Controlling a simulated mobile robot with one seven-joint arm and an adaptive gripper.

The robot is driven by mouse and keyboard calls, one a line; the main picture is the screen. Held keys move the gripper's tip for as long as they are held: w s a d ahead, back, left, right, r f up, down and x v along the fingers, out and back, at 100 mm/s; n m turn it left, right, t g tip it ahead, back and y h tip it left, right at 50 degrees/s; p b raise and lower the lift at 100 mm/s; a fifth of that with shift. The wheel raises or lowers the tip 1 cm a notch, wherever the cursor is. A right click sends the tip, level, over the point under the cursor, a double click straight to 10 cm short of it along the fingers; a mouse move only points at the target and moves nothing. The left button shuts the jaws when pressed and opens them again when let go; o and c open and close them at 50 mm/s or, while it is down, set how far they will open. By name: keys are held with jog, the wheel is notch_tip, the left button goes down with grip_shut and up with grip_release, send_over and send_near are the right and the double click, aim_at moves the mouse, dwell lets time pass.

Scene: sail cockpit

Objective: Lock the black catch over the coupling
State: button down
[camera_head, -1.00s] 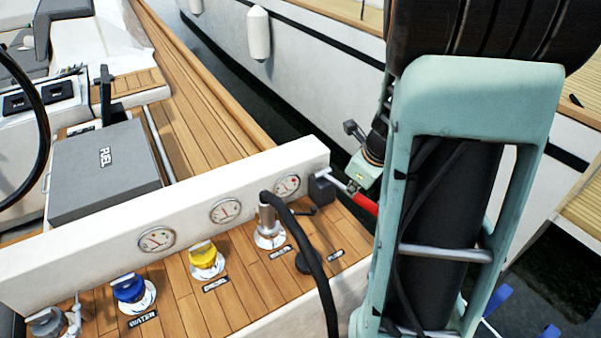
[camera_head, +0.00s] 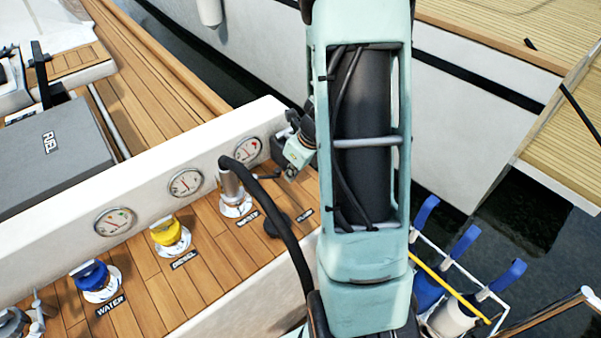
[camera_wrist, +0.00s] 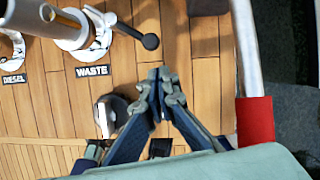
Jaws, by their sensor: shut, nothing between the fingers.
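The metal hose coupling (camera_head: 231,182) stands on the WASTE deck fitting with a black hose on top. It also shows in the wrist view (camera_wrist: 62,22) at the upper left. The black catch (camera_wrist: 150,41) looks like a thin lever with a round dark knob, sticking out to the right of the coupling's base. In the head view the catch (camera_head: 270,177) is small and partly unclear. My gripper (camera_wrist: 161,74) is shut and empty, its tips just below and slightly right of the knob, apparently apart from it. In the head view my gripper (camera_head: 290,174) is right of the coupling.
A white panel (camera_head: 130,190) with gauges rises behind the fittings. A dark round cap (camera_head: 276,227) sits on the deck before the coupling. The black hose (camera_head: 280,220) arcs down in front. A rail with a red sleeve (camera_wrist: 255,120) is close to the gripper's right.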

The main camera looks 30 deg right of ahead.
jog(key=shift+w+a, duration=0.2)
jog(key=shift+w, duration=0.3)
jog(key=shift+w+a, duration=0.2)
jog(key=shift+w, duration=0.25)
jog(key=shift+w+d+n, duration=0.4)
jog(key=shift+w+n, duration=0.05)
jog(key=shift+n, duration=0.25)
jog(key=shift+w+d+n+g+y+p, duration=0.25)
jog(key=shift+w+n+y+p, duration=0.1)
jog(key=shift+w+n, duration=0.55)
jog(key=shift+w+d+n+g+y+p, duration=0.25)
jog(key=shift+w+n, duration=0.4)
jog(key=shift+n, duration=0.45)
jog(key=shift+w+d+n+g+y+p, duration=0.15)
jog(key=shift+w+n+g+y+p, duration=0.2)
jog(key=shift+w+n, duration=0.55)
jog(key=shift+s+a, duration=0.1)
jog(key=shift+s, duration=0.1)
